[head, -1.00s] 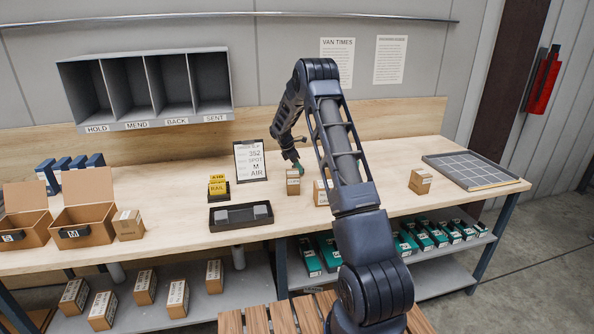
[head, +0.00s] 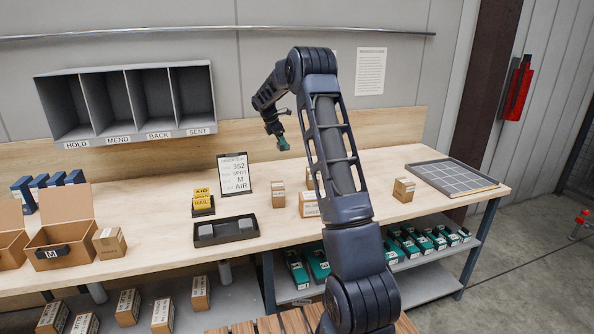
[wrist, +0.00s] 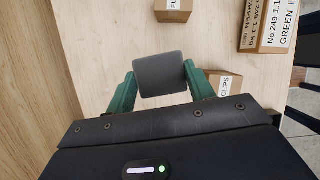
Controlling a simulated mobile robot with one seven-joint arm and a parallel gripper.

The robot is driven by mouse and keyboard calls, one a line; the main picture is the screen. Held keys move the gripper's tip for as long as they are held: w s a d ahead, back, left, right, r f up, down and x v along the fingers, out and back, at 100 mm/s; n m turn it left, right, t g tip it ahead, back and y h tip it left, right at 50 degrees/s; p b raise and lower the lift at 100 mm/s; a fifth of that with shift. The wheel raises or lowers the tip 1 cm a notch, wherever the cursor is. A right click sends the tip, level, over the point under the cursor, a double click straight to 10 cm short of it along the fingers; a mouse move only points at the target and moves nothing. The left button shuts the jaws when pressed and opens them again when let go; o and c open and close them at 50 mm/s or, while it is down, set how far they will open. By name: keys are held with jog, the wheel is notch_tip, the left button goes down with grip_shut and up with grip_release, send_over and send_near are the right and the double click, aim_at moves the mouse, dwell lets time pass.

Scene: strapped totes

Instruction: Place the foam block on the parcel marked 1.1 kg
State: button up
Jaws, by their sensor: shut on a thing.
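My gripper (head: 281,144) is raised above the back of the bench. In the wrist view its green fingers (wrist: 161,78) are shut on a dark grey foam block (wrist: 160,72), held clear of the bench top. I cannot tell surely which head-view box this is. A parcel marked "CLIPS" (wrist: 224,84) is partly hidden behind the right finger, and one marked "FL" (wrist: 173,10) is at the top edge.
Small cartons stand mid-bench (head: 278,195), beside my arm (head: 309,206) and to the right (head: 403,190). A black tray (head: 223,241) holds two grey blocks. A sign (head: 234,174) stands behind it. A gridded tray (head: 452,178) is at the right end. Bench between has free room.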

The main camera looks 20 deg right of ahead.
jog(key=s+d+r, duration=0.3)
jog(key=s, duration=0.5)
jog(key=s+d+r+m, duration=0.1)
jog(key=s+d+r, duration=0.1)
jog(key=s, duration=0.7)
jog(key=s+d+r, duration=0.3)
jog(key=s, duration=0.5)
notch_tip(320, 180, down, 19)
jog(key=shift+s+a+f, duration=0.1)
jog(key=shift+s+a, duration=0.05)
jog(key=shift+f, duration=0.1)
jog(key=o, duration=0.9)
jog(key=shift+o, duration=0.2)
